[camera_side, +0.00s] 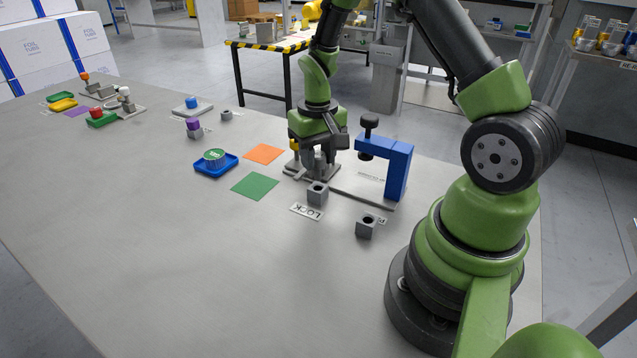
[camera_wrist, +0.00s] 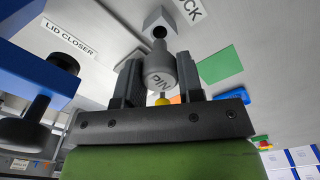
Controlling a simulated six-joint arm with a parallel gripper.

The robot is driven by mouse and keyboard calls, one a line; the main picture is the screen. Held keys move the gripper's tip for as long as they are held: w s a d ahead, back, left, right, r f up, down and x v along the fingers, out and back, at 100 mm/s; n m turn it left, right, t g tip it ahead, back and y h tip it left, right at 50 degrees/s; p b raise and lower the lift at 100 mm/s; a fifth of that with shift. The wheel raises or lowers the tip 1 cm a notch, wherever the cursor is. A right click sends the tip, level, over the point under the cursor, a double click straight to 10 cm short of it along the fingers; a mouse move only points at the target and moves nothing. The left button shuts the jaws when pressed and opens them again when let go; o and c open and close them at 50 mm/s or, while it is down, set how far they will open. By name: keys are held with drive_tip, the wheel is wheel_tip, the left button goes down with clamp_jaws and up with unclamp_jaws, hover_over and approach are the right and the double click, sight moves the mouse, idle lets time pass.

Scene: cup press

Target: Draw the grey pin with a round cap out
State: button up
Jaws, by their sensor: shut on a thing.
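The grey pin with a round cap (camera_wrist: 160,72) carries the word PIN and sits between my two fingers in the wrist view. My gripper (camera_side: 318,158) is shut on it, low over a grey fixture plate (camera_side: 290,170) in the side view. My fingers and gripper body hide much of the pin in the side view, and I cannot tell whether its lower end is still seated. A yellow knob (camera_wrist: 163,98) shows just beyond the pin in the wrist view.
The blue lid closer (camera_side: 400,168) with a black knob stands close right of my gripper. Grey socket blocks (camera_side: 318,194) (camera_side: 366,227) stand in front, one by the LOCK label (camera_side: 306,212). Green (camera_side: 255,187) and orange (camera_side: 264,154) squares and a blue tray (camera_side: 202,171) lie left. The front-left table is clear.

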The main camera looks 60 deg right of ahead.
sight(318, 179)
drive_tip(key=shift+f, duration=2.45)
drive_tip(key=o, duration=1.1)
drive_tip(key=shift+r, duration=4.5)
